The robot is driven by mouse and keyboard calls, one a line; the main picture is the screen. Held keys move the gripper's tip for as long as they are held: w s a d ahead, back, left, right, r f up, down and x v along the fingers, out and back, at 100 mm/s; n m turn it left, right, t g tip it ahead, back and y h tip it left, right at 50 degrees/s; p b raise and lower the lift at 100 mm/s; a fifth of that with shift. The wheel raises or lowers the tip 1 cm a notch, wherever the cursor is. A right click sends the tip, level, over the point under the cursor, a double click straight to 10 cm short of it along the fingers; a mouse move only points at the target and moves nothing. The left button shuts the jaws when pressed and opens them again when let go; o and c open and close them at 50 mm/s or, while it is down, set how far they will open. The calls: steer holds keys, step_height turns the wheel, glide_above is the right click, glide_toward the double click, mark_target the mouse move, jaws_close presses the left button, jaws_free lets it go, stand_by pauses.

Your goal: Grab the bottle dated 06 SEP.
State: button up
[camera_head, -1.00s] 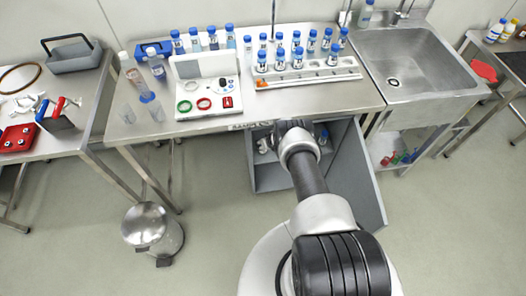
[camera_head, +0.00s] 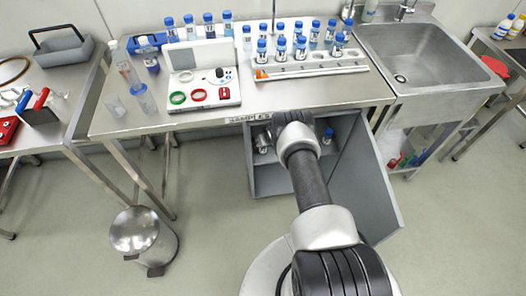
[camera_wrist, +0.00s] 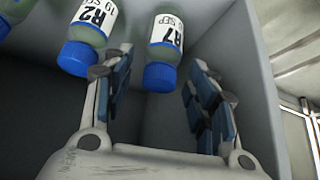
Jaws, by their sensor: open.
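My gripper (camera_wrist: 160,66) is open and empty inside the cabinet, its padded fingers apart. In the wrist view, where bottles appear cap-down, a blue-capped bottle labelled R7 (camera_wrist: 164,38) shows between the fingertips; its date ends in SEP, but its number is unclear. A second blue-capped bottle, R2 (camera_wrist: 88,28), apparently dated 19 SEP, is left of it, partly behind the left finger. A third blue cap (camera_wrist: 4,28) is cut off at the left edge. In the head view my gripper is mostly hidden by my arm; one blue-capped bottle (camera_head: 328,136) shows to its right.
The open grey cabinet (camera_head: 270,181) is under the steel bench, its door (camera_head: 362,185) swung out at the right. Cabinet walls are close to my gripper. Several other blue-capped bottles stand on the bench and in a white rack (camera_head: 315,68). A steel bin (camera_head: 140,235) stands left.

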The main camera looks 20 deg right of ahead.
stand_by(0.3)
jaws_close()
stand_by(0.6)
